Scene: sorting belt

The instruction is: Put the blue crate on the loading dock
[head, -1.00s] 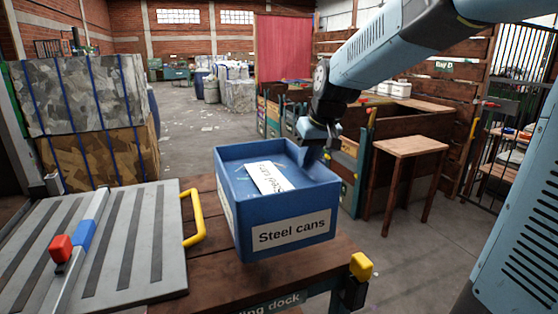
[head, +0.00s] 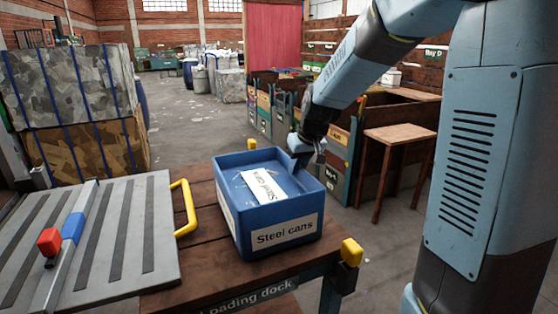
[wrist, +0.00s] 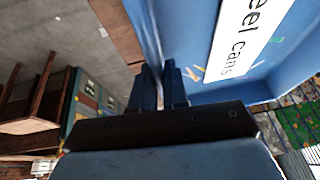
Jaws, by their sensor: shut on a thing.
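The blue crate (head: 275,240), labelled "Steel cans", is upright on or just above the wooden top of the loading dock (head: 195,262); I cannot tell if it touches. A white "Steel cans" sign (head: 263,186) lies inside it. My gripper (head: 302,160) is shut on the crate's far right wall. In the wrist view, the two fingers (wrist: 160,80) pinch the wall of the crate (wrist: 190,40). The crate's underside is hidden.
A grey slatted panel (head: 120,235) with a yellow handle (head: 183,207) lies left of the crate. A yellow-topped post (head: 351,252) marks the dock's near right corner. A wooden stool (head: 400,135) and labelled bins (head: 265,110) stand beyond, with open floor between.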

